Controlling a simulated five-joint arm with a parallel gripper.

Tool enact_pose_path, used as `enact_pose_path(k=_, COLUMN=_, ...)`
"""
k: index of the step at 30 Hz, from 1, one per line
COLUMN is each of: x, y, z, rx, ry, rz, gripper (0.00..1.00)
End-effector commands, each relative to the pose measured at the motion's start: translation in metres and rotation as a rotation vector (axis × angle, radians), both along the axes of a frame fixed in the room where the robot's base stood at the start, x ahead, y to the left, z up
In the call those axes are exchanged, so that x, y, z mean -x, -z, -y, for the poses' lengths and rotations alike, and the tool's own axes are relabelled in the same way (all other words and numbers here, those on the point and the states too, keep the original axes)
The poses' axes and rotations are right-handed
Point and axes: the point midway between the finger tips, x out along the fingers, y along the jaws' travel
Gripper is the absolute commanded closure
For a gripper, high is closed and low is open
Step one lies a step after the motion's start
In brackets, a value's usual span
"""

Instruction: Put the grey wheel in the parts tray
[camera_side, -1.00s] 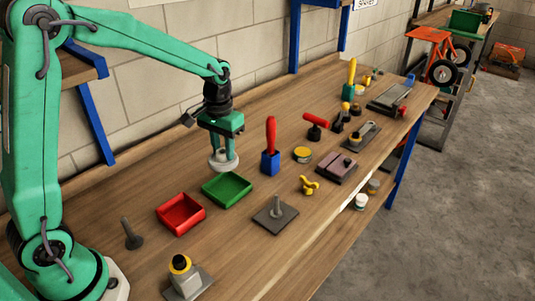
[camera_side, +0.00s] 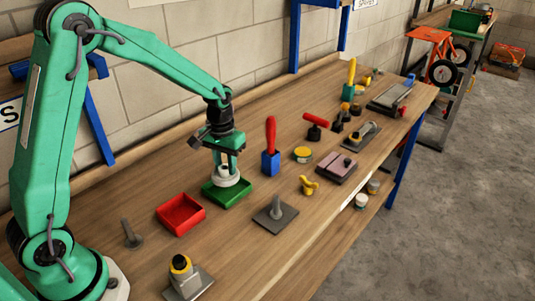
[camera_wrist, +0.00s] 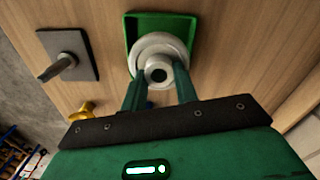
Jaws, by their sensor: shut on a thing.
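The grey wheel (camera_side: 227,177) is pale, round and flat with a hub and a dark centre hole; it also shows in the wrist view (camera_wrist: 147,55). My gripper (camera_side: 226,165) is shut on its hub, and the fingers flank the hub in the wrist view (camera_wrist: 158,88). The wheel is over the green tray (camera_side: 240,198), which shows behind it in the wrist view (camera_wrist: 131,22). I cannot tell whether the wheel touches the tray floor. A red tray (camera_side: 180,214) stands to the left of the green one. No label shows which is the parts tray.
A blue scoop with a red handle (camera_side: 271,150) stands close to the right of the green tray. A grey plate with a peg (camera_side: 275,215) lies in front of it. A yellow wing-shaped part (camera_side: 309,185) and several other tools lie further right.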

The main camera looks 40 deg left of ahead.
Motion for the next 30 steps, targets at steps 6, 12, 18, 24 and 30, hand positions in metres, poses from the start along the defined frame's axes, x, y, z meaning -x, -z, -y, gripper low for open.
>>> enact_pose_path(k=6, x=0.000, y=0.020, z=0.000, rx=0.001, ry=0.000, rz=-0.002, gripper=1.00)
enact_pose_path(k=12, x=0.000, y=0.034, z=0.000, rx=0.000, ry=0.000, rz=-0.001, gripper=1.00)
enact_pose_path(k=18, x=0.000, y=0.040, z=0.000, rx=0.000, ry=0.000, rz=-0.001, gripper=1.00)
enact_pose_path(k=24, x=0.000, y=0.040, z=0.000, rx=0.000, ry=0.000, rz=0.000, gripper=1.00)
enact_pose_path(k=30, x=0.000, y=0.040, z=0.000, rx=0.000, ry=0.000, rz=0.000, gripper=1.00)
